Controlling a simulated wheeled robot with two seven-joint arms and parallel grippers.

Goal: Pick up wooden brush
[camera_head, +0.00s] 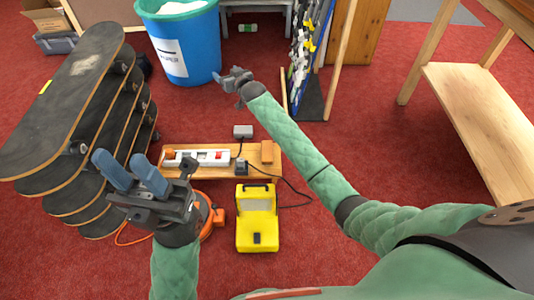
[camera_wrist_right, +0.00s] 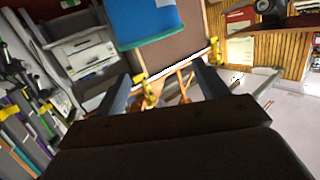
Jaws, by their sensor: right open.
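I cannot make out a wooden brush for certain in either view. My right gripper (camera_head: 235,76) is stretched far forward, in front of the blue bin. In the right wrist view its two dark fingers (camera_wrist_right: 163,88) are apart, with nothing clearly held between them. My left gripper (camera_head: 122,162) is at the lower left, beside the skateboards, with its blue fingers parted and empty.
The low bench (camera_head: 213,172) carries a power strip (camera_head: 196,157). A yellow case (camera_head: 256,230) is in front of it, with cables nearby. Stacked skateboards (camera_head: 75,95) stand left, a blue bin (camera_head: 187,45) behind.

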